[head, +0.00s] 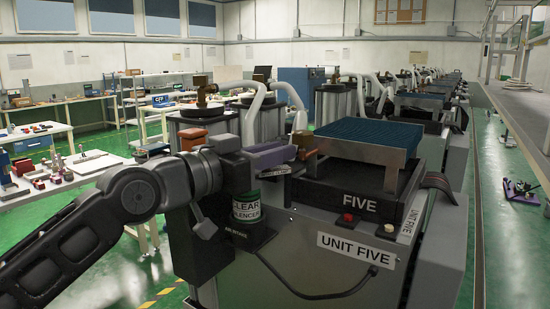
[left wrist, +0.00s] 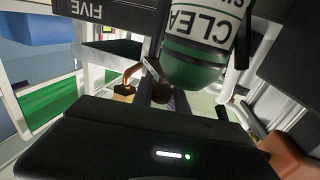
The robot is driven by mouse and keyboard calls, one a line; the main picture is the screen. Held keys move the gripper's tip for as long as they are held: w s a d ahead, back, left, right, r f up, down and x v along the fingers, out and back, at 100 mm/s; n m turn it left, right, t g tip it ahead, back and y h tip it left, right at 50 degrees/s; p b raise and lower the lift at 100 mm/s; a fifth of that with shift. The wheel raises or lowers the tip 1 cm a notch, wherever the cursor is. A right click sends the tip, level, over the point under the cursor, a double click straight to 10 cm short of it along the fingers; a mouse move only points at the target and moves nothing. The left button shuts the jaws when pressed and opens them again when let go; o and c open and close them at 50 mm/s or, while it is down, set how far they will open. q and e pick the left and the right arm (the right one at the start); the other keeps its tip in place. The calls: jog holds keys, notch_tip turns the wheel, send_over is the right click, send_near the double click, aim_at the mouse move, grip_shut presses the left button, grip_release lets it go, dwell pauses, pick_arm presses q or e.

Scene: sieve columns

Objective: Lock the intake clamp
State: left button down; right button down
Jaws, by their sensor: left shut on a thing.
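My left gripper (head: 292,152) reaches in from the left, with its purple jaw part pointing right, just above the green-and-white CLEAR SILENCER canister (head: 246,208). It is shut on a copper-brown lever (head: 306,142), which I take for the intake clamp's handle, at the left side of the unit labelled FIVE. The exact grip is partly hidden by the jaws. A brown hooked part (left wrist: 131,73) shows beyond the dark gripper body in the left wrist view, where the canister (left wrist: 197,60) hangs upside down and close. My right gripper is out of view.
The blue sieve deck (head: 368,137) stands on posts right of the gripper. The UNIT FIVE cabinet (head: 345,275) carries a red button (head: 347,217). White hoses and metal cylinders stand behind. Benches with small items (head: 95,163) are at left; green floor lies between.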

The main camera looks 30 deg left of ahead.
pick_arm(q)
jog(key=c, duration=1.3)
grip_release()
jog(key=b+v, duration=0.1)
jog(key=v, duration=0.7)
jog(key=shift+b, duration=0.35)
